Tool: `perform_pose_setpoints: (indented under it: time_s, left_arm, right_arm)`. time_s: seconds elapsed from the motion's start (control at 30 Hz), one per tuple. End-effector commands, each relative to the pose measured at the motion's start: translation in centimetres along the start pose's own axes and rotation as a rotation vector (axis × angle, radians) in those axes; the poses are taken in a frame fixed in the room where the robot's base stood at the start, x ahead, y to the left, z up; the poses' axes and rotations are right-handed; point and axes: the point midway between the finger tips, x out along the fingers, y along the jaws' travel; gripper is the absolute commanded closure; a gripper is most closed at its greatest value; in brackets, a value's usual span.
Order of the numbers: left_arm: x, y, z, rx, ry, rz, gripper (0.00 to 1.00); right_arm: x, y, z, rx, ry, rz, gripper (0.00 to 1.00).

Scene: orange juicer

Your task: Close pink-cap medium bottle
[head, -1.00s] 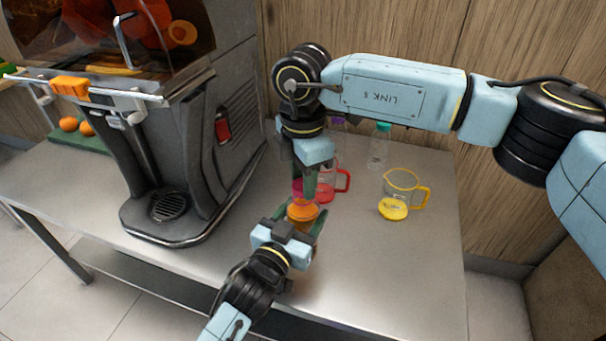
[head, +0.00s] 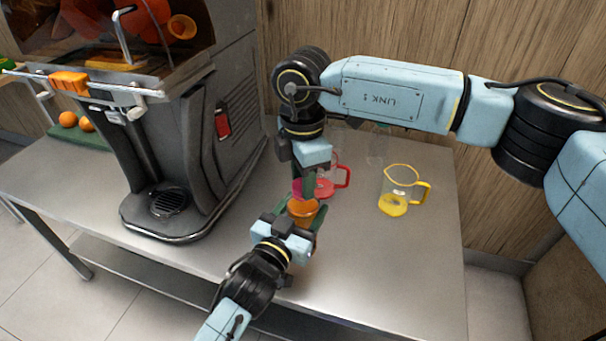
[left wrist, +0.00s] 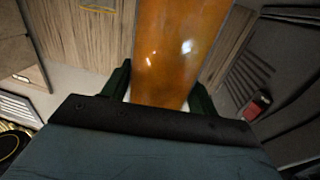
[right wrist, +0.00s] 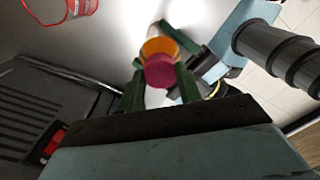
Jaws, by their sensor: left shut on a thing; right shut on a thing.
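The medium bottle (head: 303,208) is full of orange juice and stands near the front of the steel table. My left gripper (head: 302,217) is shut around its body; the orange body fills the middle of the left wrist view (left wrist: 175,60). The pink cap (head: 298,188) is at the bottle's top. My right gripper (head: 310,184) points down from above and is shut on the cap. In the right wrist view the pink cap (right wrist: 160,72) lies in line with the orange bottle (right wrist: 157,47). I cannot tell whether the cap is fully seated.
A red-handled jug (head: 342,178) stands just behind the grippers. A yellow-handled jug (head: 400,190) stands to the right. A faint clear bottle (head: 378,147) is near the wall. The juicer (head: 190,150) is on the left. The table's front right is clear.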

Motion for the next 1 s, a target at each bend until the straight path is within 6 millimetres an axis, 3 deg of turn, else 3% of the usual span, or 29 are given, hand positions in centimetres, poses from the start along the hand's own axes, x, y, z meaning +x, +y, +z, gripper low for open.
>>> perform_pose_setpoints:
  time_s: [0.3,0.7,0.73,0.87,1.0]
  left_arm:
    - [-0.02,0.0,0.08,0.0,-0.002,0.0,1.0]
    - [-0.02,-0.01,0.08,0.0,-0.002,0.0,1.0]
    - [-0.02,-0.01,0.09,0.0,-0.002,0.0,1.0]
    - [-0.02,0.0,0.08,0.0,-0.002,0.0,1.0]
    - [-0.02,0.0,0.09,0.0,-0.002,0.0,1.0]
  right_arm:
    - [-0.03,-0.02,-0.01,0.43,0.001,0.0,0.86]
    - [-0.06,0.0,0.0,0.502,0.001,0.001,0.86]
    - [-0.06,0.0,0.0,0.502,0.001,0.001,0.61]
    - [-0.05,0.0,0.0,0.501,0.001,0.001,0.44]
    - [-0.04,0.0,0.0,0.501,0.0,0.001,0.43]
